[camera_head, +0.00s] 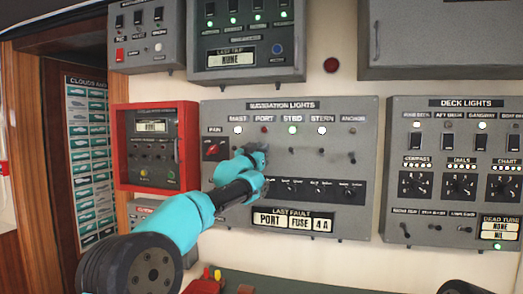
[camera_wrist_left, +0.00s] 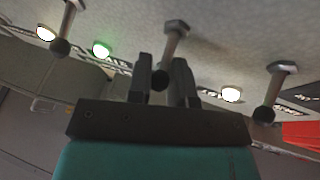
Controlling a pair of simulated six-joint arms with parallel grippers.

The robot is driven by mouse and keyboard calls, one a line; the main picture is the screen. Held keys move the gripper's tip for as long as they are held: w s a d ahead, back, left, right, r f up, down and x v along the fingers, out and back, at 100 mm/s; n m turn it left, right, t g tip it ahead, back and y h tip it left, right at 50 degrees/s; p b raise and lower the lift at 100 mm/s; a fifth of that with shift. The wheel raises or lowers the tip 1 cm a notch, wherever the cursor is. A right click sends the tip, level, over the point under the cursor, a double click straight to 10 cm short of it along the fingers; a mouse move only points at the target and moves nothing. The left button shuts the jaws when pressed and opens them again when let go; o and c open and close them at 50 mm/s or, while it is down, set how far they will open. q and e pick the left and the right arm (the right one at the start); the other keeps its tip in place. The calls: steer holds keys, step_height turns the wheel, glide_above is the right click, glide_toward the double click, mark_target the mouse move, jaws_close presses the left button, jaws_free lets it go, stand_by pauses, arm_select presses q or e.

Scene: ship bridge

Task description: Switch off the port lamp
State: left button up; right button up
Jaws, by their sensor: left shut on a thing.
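The grey navigation lights panel (camera_head: 222,107) is on the wall, with lamps labelled MAST, PORT, STBD, STERN and ANCHOR. The port lamp (camera_head: 264,130) looks dark red and unlit in the head view. My left gripper (camera_head: 253,155) is at the panel just below it. In the left wrist view its two dark fingers (camera_wrist_left: 161,80) are shut on the port toggle (camera_wrist_left: 174,44), a metal lever with a dark round tip. The head view hides that lever behind the gripper. I cannot tell its up or down position. My right gripper does not show.
Neighbouring toggles stand close by in the left wrist view, the mast toggle (camera_wrist_left: 272,92) and the starboard toggle (camera_wrist_left: 65,30). The mast lamp (camera_head: 238,130), green starboard lamp (camera_head: 293,130) and stern lamp (camera_head: 322,130) are lit. A red-framed box (camera_head: 122,150) is left, the deck lights panel (camera_head: 450,216) right.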

arm_select(q)
jaws_close()
steer(key=shift+f, duration=0.1)
steer(key=shift+s+f+m+t+h, duration=0.1)
steer(key=shift+f+m+t+h, duration=0.35)
steer(key=shift+m+t+h, duration=0.4)
steer(key=shift+h, duration=0.35)
steer(key=o, duration=0.6)
jaws_free()
steer(key=shift+s, duration=0.1)
